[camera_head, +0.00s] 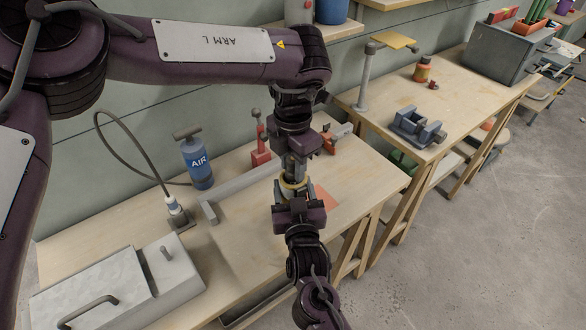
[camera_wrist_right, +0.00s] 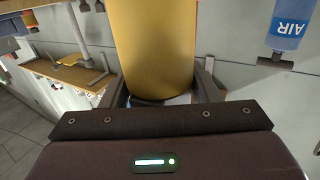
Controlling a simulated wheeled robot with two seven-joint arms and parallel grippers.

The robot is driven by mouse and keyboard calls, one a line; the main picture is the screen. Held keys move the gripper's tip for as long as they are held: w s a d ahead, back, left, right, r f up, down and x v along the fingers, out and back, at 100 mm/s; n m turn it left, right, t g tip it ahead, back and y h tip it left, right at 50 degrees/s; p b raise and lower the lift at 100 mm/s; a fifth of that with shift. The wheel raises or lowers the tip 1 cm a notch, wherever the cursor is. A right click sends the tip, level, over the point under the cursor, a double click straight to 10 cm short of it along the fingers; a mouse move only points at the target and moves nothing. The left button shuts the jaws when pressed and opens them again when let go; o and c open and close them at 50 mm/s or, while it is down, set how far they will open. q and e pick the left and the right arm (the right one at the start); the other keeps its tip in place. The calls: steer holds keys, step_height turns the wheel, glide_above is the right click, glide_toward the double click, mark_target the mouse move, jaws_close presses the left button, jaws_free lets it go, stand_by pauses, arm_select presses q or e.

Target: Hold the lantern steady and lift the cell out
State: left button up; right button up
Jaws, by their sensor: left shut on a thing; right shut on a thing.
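The lantern is a yellow cylinder (camera_wrist_right: 155,45) with a dark rim, large between the fingers of my right gripper (camera_wrist_right: 160,92) in the right wrist view. In the head view only a yellow ring of it (camera_head: 293,184) shows, just above my right gripper (camera_head: 295,197), which is shut on it. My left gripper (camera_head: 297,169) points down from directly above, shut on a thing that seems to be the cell. The cell is mostly hidden; a small pale part (camera_wrist_right: 178,100) shows beside the lantern's dark rim. How far it stands in the lantern I cannot tell.
A second table (camera_head: 460,105) holds a grey fixture (camera_head: 416,128).

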arm_select(q)
step_height(320, 180, up, 9)
steer(key=shift+r, duration=0.1)
arm_select(e)
steer(key=o, duration=1.3)
steer(key=shift+c, duration=0.2)
steer(key=shift+s, duration=0.15)
steer(key=s+d, duration=0.2)
steer(key=s, duration=0.9)
steer(key=shift+s, duration=0.3)
